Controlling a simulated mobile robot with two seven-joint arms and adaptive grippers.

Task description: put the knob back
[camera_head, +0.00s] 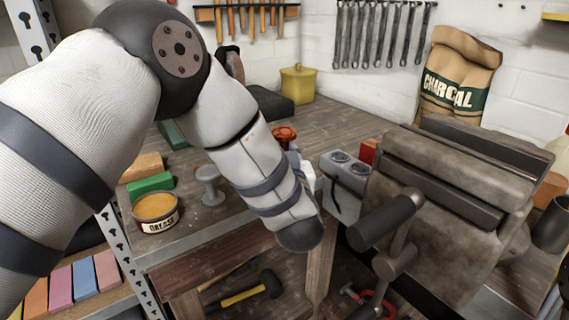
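A pale grey mushroom-shaped piece (209,186), which looks like a loose knob, stands upright on the wooden bench (240,218) near its front edge, right of the grease tin. The big grey vise (437,205) is at the right, with a dark cylindrical handle (385,219) sticking out in front. My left arm crosses from the left and bends down in front of the bench, just right of the grey piece. Its gripper does not show. My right gripper is out of the picture.
An open grease tin (156,212), a green block (150,184) and a red-orange item (284,136) are on the bench. A grey box with two round tops (344,184) sits left of the vise. A charcoal bag (458,78) stands behind. A hammer (245,292) lies below.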

